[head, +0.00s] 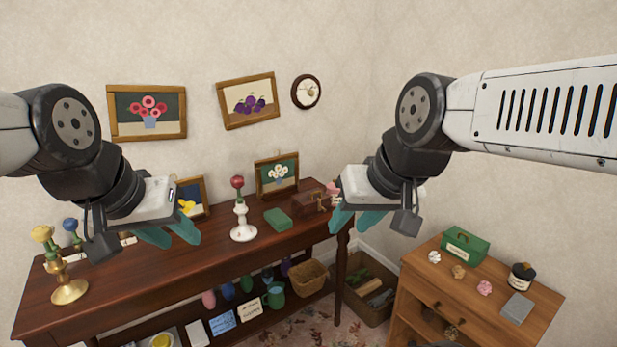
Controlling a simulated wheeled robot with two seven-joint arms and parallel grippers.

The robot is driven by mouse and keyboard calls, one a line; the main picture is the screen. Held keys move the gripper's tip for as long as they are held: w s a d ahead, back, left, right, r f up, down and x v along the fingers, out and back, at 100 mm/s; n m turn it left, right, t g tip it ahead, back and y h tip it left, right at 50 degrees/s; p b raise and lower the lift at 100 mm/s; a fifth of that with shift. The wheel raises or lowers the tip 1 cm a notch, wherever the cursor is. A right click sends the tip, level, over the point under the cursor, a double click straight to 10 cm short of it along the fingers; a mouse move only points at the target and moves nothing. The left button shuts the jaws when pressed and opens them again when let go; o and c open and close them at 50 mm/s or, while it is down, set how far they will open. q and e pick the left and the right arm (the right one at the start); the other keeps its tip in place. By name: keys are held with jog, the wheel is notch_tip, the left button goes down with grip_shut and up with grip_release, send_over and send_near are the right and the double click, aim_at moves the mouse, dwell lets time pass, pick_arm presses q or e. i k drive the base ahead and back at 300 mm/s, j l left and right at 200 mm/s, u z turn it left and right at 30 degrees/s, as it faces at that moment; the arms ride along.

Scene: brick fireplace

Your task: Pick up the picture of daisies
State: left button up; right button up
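The picture of daisies (277,175) is a small wood-framed picture of white flowers in a blue vase on a dark green ground. It stands upright at the back of the dark wooden table (150,278), against or close to the wall. My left gripper (180,240) is open and empty above the table, to the left of the picture and nearer to me. My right gripper (352,227) is open with nothing seen between its teal fingers, to the right of the picture and nearer to me. Neither gripper touches the picture.
A white candlestick (242,225) with a red flower stands left of the picture. A green block (277,219) and a brown box (308,200) lie in front and right. Another framed picture (193,196) is partly behind my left gripper. A small cabinet (480,290) stands right.

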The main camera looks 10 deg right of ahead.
aim_at(273, 174)
jog(key=i+l+u, duration=0.5)
jog(key=i, duration=0.3)
jog(key=i+l+u, duration=0.45)
jog(key=i+l, duration=0.25)
jog(key=l, duration=0.15)
